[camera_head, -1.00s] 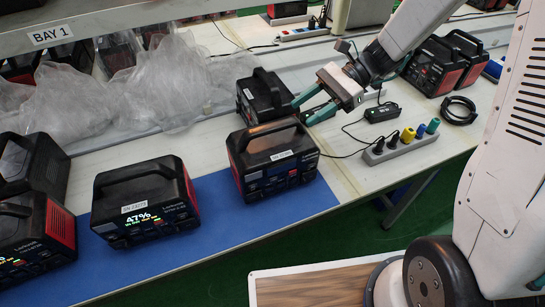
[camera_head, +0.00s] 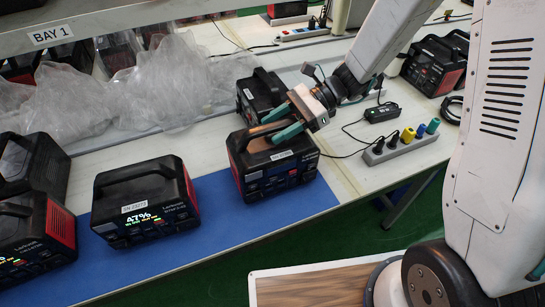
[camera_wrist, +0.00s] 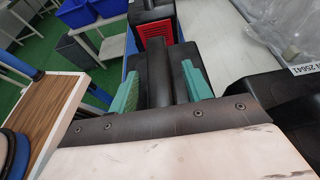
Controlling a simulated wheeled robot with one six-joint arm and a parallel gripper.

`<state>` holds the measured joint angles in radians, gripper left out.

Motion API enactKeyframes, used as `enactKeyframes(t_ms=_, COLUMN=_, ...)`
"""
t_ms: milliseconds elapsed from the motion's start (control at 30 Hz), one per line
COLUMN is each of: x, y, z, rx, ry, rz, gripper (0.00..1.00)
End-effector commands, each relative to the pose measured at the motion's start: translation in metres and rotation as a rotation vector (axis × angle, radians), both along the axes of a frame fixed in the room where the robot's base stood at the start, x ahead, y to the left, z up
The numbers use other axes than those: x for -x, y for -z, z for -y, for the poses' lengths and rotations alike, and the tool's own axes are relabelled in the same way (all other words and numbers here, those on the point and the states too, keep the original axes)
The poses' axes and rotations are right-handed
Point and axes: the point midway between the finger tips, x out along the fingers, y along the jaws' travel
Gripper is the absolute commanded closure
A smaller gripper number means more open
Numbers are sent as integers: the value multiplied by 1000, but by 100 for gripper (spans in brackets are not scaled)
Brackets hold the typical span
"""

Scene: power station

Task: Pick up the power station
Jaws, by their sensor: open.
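A black and red power station (camera_head: 275,165) with a top handle stands on the blue mat (camera_head: 205,245), near its right end. My gripper (camera_head: 281,124) is over this station's handle, its green fingers spread apart. In the wrist view my open gripper (camera_wrist: 160,88) has one finger on each side of the black handle (camera_wrist: 160,75). I cannot tell whether either finger touches it. Another power station (camera_head: 145,205), its display reading 47%, stands to the left on the mat. A further one (camera_head: 262,95) stands just behind the first.
More power stations stand at the far left (camera_head: 35,235) and the back right (camera_head: 436,65). Crumpled clear plastic (camera_head: 170,85) lies behind. A power strip (camera_head: 400,146) with plugs and a black adapter (camera_head: 382,112) lie to the right. Blue mat is bare between the two front stations.

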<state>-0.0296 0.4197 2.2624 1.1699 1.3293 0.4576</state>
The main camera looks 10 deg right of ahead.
Motion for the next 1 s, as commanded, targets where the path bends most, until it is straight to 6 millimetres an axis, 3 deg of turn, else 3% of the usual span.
enactKeyframes(t_ms=33, x=0, y=0, z=0, rx=0, ry=0, rz=0, gripper=51)
enactKeyframes(t_ms=200, x=0, y=0, z=0, rx=0, ry=0, rz=0, gripper=98)
enactKeyframes(t_ms=233, x=0, y=0, z=0, rx=0, ry=0, rz=0, gripper=100)
enactKeyframes(t_ms=1000, x=0, y=0, z=0, rx=1, ry=0, rz=0, gripper=100)
